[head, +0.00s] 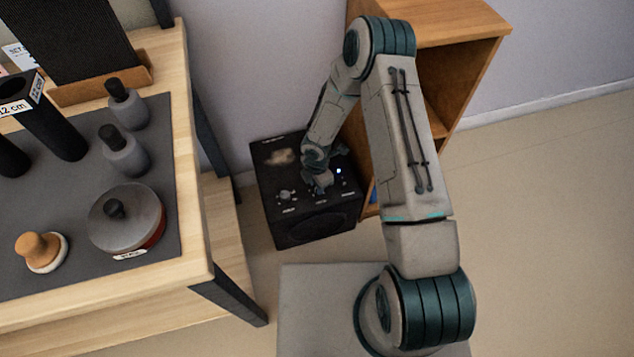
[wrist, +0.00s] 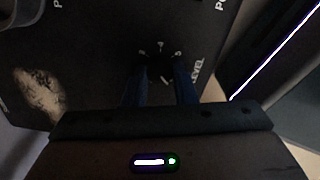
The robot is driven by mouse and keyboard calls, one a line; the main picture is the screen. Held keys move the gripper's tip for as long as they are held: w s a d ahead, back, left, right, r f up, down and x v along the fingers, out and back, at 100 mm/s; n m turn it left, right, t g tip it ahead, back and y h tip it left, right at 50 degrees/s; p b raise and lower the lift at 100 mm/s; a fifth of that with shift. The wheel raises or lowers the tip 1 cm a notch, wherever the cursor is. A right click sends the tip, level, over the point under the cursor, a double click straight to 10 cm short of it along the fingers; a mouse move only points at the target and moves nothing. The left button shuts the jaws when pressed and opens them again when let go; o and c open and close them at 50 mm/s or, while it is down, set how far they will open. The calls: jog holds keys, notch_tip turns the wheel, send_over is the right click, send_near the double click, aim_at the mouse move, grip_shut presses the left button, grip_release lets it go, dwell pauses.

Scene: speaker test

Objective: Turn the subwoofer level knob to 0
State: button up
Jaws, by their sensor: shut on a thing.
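The subwoofer (head: 300,232) is a black box on the floor, with its control panel facing up. My gripper (head: 321,189) reaches down onto the panel from above. In the wrist view its two dark blue fingers (wrist: 161,82) are shut on the dark level knob (wrist: 160,66), beside the white word "LEVEL". Small white marks show around the knob. The fingers and shadow hide part of the knob, and its exact setting cannot be read. In the head view the wrist mostly covers this knob.
Another control (head: 286,195) and a small lit light (head: 339,171) are on the panel. A wooden shelf (head: 440,30) stands close at the right of the subwoofer. A wooden table (head: 185,200) with several objects on a grey mat is at the left. Open floor lies at the right.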

dwell(0.3)
jog(key=o, duration=1)
notch_tip(320, 180, up, 14)
jog(key=p, duration=0.4)
jog(key=shift+f, duration=0.1)
